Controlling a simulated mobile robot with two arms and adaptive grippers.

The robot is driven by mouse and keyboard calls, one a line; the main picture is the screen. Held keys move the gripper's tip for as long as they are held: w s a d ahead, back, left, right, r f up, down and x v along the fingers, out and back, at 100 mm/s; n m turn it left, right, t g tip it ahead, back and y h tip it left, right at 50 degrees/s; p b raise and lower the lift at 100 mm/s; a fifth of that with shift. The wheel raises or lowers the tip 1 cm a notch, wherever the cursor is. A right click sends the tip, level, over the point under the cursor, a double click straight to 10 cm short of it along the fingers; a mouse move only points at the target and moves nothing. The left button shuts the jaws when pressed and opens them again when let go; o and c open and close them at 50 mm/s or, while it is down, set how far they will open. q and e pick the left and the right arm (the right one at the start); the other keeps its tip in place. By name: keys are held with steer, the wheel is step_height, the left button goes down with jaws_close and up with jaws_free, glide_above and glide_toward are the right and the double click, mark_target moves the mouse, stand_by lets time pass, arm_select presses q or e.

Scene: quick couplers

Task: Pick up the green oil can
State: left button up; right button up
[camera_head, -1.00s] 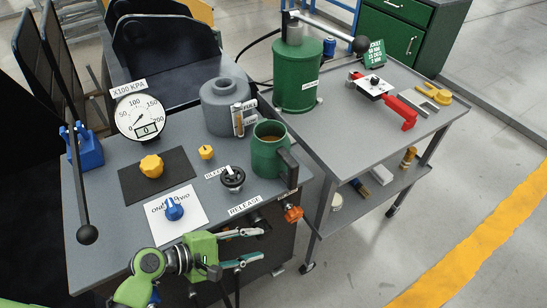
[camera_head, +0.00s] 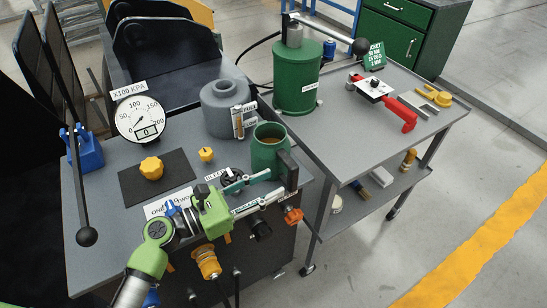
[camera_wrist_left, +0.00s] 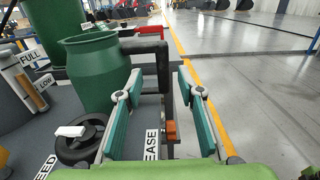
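The green oil can (camera_head: 266,158) is an open-topped pot with a black handle (camera_head: 288,168), upright at the right edge of the grey bench. In the left wrist view the can (camera_wrist_left: 92,75) is ahead and left, and its black handle (camera_wrist_left: 148,46) lies ahead, between the directions of the two fingers. My left gripper (camera_head: 276,183) is open and empty, its fingers pointing at the handle from the front left. Whether a finger touches the handle cannot be told. My right gripper is not in view.
A black round valve cap sits left of the can, partly behind my gripper. A grey vessel (camera_head: 228,108) with a level gauge (camera_head: 238,122) stands behind. A large green cylinder (camera_head: 297,80) stands on the cart (camera_head: 345,130). An orange fitting (camera_head: 293,215) protrudes below the can.

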mark_target(288, 177)
arm_select(q)
steer(key=x, duration=0.7)
steer(key=shift+d+f+b, duration=0.15)
steer(key=shift+d+b, duration=0.1)
steer(key=shift+b, duration=0.15)
steer(key=shift+s, duration=0.1)
jaws_close()
